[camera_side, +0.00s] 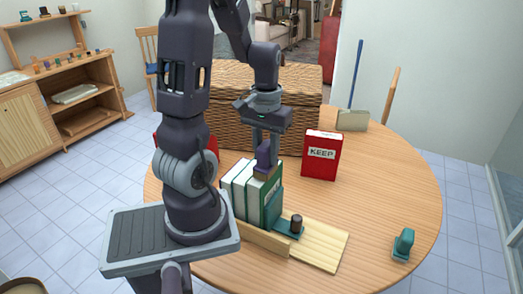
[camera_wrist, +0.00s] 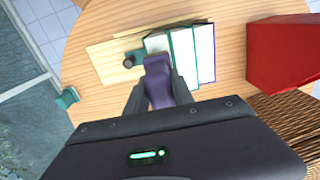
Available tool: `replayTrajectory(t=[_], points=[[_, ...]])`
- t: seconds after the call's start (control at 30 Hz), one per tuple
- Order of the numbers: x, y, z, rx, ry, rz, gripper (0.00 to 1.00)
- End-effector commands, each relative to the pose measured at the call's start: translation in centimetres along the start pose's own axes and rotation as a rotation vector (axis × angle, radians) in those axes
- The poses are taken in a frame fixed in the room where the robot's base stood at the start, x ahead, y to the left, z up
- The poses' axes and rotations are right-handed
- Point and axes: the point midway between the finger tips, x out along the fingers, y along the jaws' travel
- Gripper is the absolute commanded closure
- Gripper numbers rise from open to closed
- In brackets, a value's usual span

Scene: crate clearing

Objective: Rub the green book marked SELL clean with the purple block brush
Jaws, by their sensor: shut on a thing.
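My gripper (camera_side: 265,143) is shut on the purple block brush (camera_side: 263,157), above the row of books. In the wrist view the brush (camera_wrist: 158,82) sits between my fingers. Its brown underside is at the top edge of a green book (camera_side: 271,199) at the right end of the row; I cannot tell whether they touch. The green books stand upright with pale page edges up, also in the wrist view (camera_wrist: 181,52). The SELL mark is not readable, and my gripper and brush hide part of the book tops.
A red KEEP book (camera_side: 322,156) stands upright to the right. A wicker crate (camera_side: 300,95) is behind. A teal block with a brown knob (camera_side: 291,226) lies on the wooden board (camera_side: 322,246) beside the books. Another teal tool (camera_side: 403,244) stands near the right table edge.

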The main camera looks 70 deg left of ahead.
Motion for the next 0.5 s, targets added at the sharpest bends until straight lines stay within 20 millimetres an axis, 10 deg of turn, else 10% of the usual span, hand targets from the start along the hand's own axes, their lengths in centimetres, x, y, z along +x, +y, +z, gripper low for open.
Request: replayTrajectory(t=[0.5], points=[[-0.26, 0.57, 0.13, -0.002, -0.002, 0.0, 1.0]])
